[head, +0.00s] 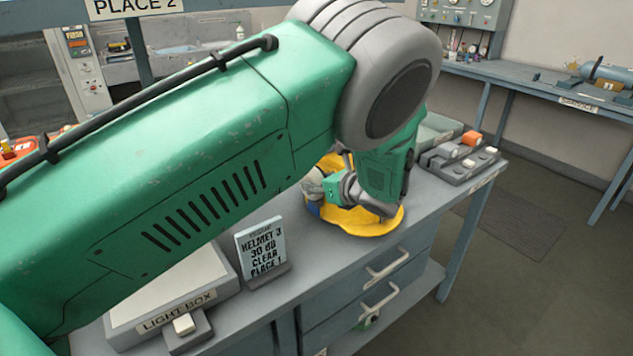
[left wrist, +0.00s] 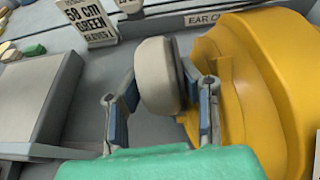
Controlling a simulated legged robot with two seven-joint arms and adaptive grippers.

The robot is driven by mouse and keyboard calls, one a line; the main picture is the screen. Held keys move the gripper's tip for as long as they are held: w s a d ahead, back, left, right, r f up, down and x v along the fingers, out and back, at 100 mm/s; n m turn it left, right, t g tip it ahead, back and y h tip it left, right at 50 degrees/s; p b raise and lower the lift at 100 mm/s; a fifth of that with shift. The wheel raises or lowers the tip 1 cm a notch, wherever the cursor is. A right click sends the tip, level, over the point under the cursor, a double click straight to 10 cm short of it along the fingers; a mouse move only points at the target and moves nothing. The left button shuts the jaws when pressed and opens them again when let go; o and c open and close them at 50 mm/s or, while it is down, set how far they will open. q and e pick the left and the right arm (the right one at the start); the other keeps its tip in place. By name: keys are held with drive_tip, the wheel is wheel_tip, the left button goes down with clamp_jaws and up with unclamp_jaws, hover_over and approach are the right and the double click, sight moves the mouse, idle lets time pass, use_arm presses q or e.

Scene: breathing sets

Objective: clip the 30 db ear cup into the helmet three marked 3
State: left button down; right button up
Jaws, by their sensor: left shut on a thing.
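The yellow helmet (head: 362,224) lies on the workbench, partly hidden behind my left arm. It fills the right side of the left wrist view (left wrist: 268,85); no number shows on it. My left gripper (head: 335,188) is down at the helmet's left side. In the left wrist view it is shut on a pale grey ear cup (left wrist: 156,72) with a dark cushion edge facing the helmet. The cup is upright close beside the helmet's edge; I cannot tell whether they touch. No rating can be read on the cup. My right gripper is out of view.
A card (head: 262,250) reading helmet 3, 30 dB, clear, place 1 stands on the bench front. A light box (head: 165,290) is left of it. A grey block with buttons (head: 462,160) and a tray (head: 437,128) are beyond the helmet. In the wrist view, another card (left wrist: 87,22) stands behind.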

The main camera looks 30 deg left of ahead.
use_arm(q)
drive_tip(key=shift+f, duration=0.2)
drive_tip(key=c, duration=1.1)
unclamp_jaws()
